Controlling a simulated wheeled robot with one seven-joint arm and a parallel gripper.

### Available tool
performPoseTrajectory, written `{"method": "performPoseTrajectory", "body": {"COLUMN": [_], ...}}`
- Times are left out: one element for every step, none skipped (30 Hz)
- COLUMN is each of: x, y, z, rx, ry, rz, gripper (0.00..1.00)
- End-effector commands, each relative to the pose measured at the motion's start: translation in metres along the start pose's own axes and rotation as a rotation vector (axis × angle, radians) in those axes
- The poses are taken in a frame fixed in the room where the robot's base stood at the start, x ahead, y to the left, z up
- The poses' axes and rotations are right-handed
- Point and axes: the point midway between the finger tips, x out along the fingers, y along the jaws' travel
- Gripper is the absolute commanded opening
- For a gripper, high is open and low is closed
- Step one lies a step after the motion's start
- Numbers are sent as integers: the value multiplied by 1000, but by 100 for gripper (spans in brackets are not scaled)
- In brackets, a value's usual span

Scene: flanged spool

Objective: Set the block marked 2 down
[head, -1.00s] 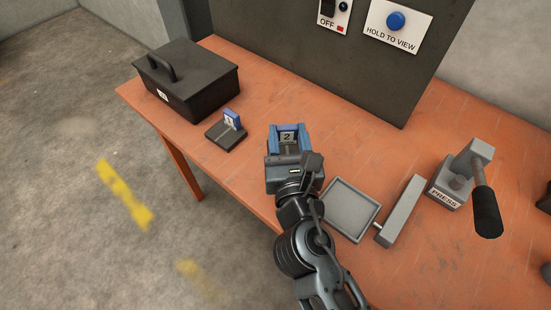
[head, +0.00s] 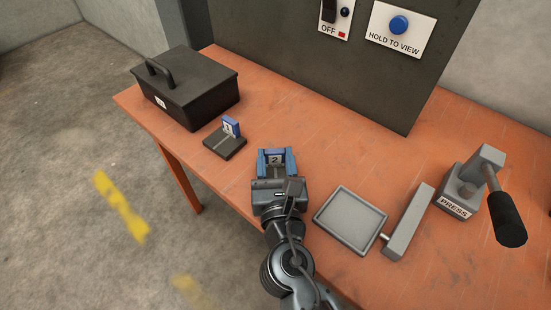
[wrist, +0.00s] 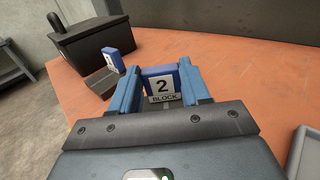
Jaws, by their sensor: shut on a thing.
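The block marked 2 (head: 275,158) is blue with a white face reading "2 BLOCK". It also shows in the wrist view (wrist: 162,86), upright between two blue fingers. My gripper (head: 276,160) is shut on it, over the front part of the orange table. Whether the block's underside touches the table is hidden by my gripper. A second blue block (head: 231,126) with a white label stands on a dark base (head: 222,144) to the left. That block shows behind my left finger in the wrist view (wrist: 112,60).
A black lidded box (head: 190,90) stands at the back left. A grey tray (head: 350,218) and a grey press (head: 470,190) are to the right. A dark panel (head: 330,70) with a blue button stands behind. The table (head: 330,150) is bare between my gripper and the panel.

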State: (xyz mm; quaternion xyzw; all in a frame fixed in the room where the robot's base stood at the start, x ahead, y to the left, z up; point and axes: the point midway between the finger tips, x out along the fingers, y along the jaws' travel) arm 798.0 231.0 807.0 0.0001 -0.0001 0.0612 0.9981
Motion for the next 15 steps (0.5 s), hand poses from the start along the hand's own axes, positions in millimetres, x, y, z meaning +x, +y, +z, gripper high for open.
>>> {"method": "performPoseTrajectory", "body": {"x": [0, 0, 0, 0, 0, 0, 0, 0, 0, 0, 0, 0, 0, 0, 0], "y": [0, 0, 0, 0, 0, 0, 0, 0, 0, 0, 0, 0, 0, 0, 0], "z": [-1, -1, -1, -1, -1, -1, -1, -1, -1, -1, -1, -1, -1, -1, 0], "rx": [0, 0, 0, 0, 0, 0, 0, 0, 0, 0, 0, 0, 0, 0, 0], "ry": [0, 0, 0, 0, 0, 0, 0, 0, 0, 0, 0, 0, 0, 0, 0], "rz": [0, 0, 0, 0, 0, 0, 0, 0, 0, 0, 0, 0, 0, 0, 0], "gripper": [48, 51, 55, 58, 61, 65, 68, 70, 72, 72, 72, 72, 72, 72, 72]}}
